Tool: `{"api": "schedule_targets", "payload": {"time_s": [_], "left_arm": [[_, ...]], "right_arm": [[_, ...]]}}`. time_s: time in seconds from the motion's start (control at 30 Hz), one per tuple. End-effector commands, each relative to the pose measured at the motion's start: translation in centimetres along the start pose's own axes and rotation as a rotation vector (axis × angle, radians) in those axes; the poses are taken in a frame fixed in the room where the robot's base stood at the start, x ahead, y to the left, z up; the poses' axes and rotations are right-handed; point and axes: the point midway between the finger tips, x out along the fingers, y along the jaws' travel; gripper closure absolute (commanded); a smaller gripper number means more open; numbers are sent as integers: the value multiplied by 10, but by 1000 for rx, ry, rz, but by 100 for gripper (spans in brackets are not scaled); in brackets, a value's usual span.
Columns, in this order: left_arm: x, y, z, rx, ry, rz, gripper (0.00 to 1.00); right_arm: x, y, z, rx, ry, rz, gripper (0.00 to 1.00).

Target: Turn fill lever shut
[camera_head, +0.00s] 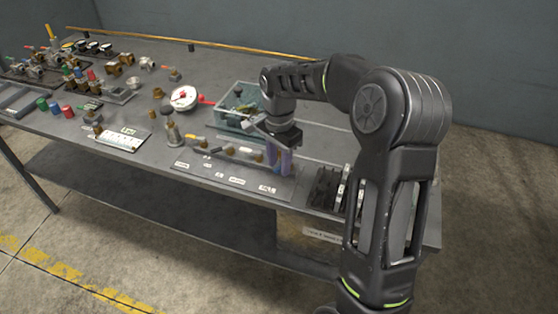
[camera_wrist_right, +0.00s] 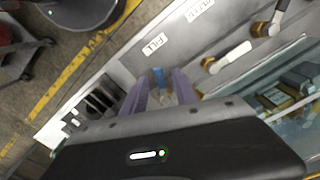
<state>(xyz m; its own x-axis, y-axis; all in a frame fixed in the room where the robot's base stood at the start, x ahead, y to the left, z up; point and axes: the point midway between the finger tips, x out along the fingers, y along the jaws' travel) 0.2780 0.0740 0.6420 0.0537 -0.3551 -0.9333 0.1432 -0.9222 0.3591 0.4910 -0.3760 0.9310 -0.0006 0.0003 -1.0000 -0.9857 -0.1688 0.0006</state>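A grey panel (camera_head: 222,172) with a row of levers and white labels lies along the front of the table. The FILL label (camera_wrist_right: 154,46) shows in the right wrist view, and a blue lever handle (camera_wrist_right: 158,76) stands just below it. My right gripper (camera_head: 279,161) points down over the right end of the panel. In the right wrist view its two purple fingers (camera_wrist_right: 160,92) are apart, one on each side of the blue handle. I see gaps beside the handle, but contact is hard to judge. The fingers hide the handle in the head view. My left gripper is not in view.
A white-handled lever (camera_wrist_right: 230,56) is beside the right finger. A clear bin (camera_head: 232,122) with parts stands behind the panel. A dark slotted rack (camera_head: 326,188) is to the right. A red-and-white gauge (camera_head: 185,98) and several fittings lie farther left.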

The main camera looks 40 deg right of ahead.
Motion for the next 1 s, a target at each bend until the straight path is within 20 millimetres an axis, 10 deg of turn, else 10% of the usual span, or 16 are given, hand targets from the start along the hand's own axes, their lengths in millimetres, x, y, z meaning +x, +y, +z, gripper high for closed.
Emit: {"api": "schedule_targets", "payload": {"time_s": [0.43, 1.0], "left_arm": [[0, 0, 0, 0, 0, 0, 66], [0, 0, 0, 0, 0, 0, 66]], "right_arm": [[-1, 0, 0, 0, 0, -1, 100], [-1, -1, 0, 12, 1, -1, 100]]}}
